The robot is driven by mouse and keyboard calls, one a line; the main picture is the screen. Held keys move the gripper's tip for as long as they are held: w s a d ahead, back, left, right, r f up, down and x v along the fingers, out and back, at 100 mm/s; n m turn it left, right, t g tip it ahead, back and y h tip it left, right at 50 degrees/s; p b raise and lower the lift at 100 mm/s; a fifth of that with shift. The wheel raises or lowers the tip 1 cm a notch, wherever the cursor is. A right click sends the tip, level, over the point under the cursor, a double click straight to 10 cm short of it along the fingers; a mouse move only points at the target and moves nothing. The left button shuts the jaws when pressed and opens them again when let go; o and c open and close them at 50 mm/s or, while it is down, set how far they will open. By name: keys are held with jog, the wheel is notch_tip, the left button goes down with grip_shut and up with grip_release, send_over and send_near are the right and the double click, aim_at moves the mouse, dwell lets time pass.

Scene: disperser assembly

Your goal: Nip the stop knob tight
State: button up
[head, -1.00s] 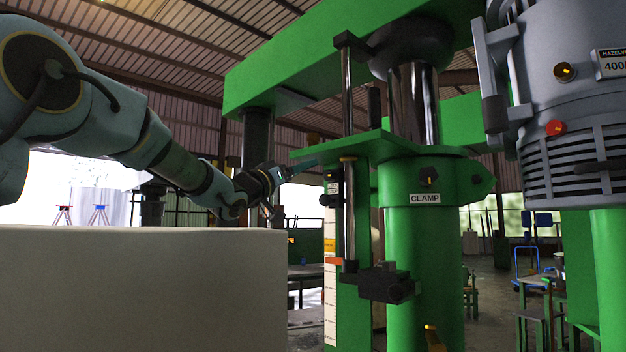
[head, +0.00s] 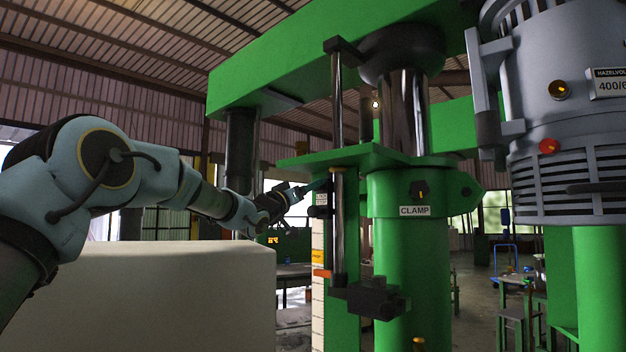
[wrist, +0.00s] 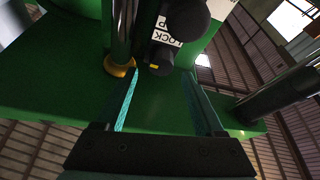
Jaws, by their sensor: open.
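A black knob with a yellow mark (wrist: 160,60), which I take for the stop knob, sits by a white lock label (wrist: 190,42) in the wrist view. A larger black knob (wrist: 187,16) is beyond it. My gripper (wrist: 163,73) is open. Its two teal-edged fingers lie to either side of the marked knob's line, with the tips near it; contact cannot be told. In the head view my gripper (head: 319,185) reaches under the green bracket plate (head: 335,159) beside the label (head: 321,199). The marked knob is hard to see there.
A chrome rod (head: 337,225) with a yellow collar (wrist: 120,67) stands close beside the knob. The green plate lies close to the fingers. A green clamp column (head: 397,265) stands to the right. A pale block (head: 160,300) is below my arm.

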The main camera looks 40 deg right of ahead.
jog(key=shift+p+x, duration=0.55)
jog(key=shift+x, duration=0.55)
jog(key=shift+d+f, duration=0.1)
jog(key=shift+f, duration=0.05)
jog(key=shift+c, duration=0.2)
grip_shut()
